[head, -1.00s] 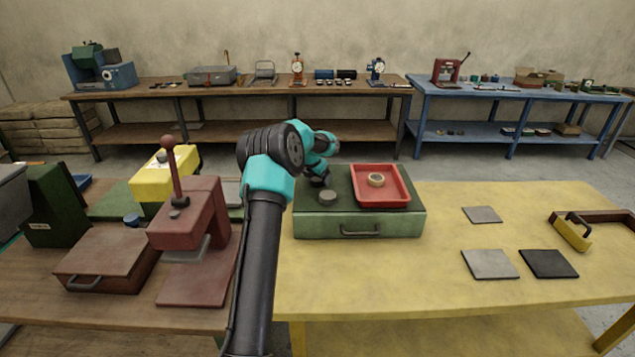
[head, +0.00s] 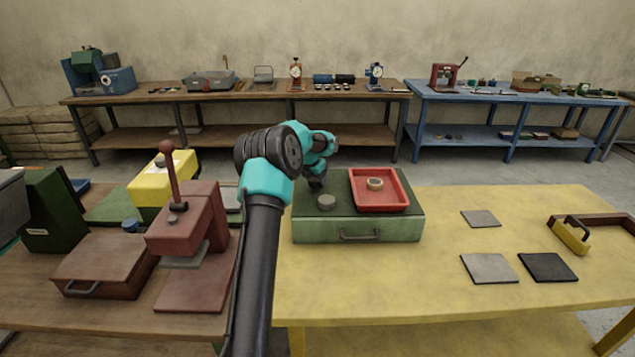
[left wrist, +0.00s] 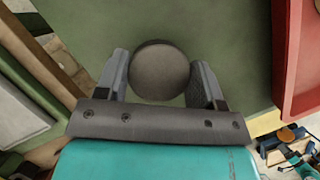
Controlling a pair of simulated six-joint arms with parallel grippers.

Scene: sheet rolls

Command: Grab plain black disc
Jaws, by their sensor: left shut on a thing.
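The plain dark disc (head: 327,202) is at the left part of the green case's top (head: 400,226) in the head view. It looks dark grey, round and unmarked. My left gripper (head: 317,184) reaches down just behind it. In the left wrist view the disc (left wrist: 160,70) sits between the two fingers of my left gripper (left wrist: 162,84), which is shut on it. I cannot tell whether the disc is clear of the case. My right gripper is not in view.
A red tray (head: 379,207) with a ringed disc (head: 375,184) in it stands beside the dark disc on the case. A dark red press (head: 190,230) stands on the brown table at left. Several flat square plates lie on the yellow table (head: 440,295), which is mostly clear.

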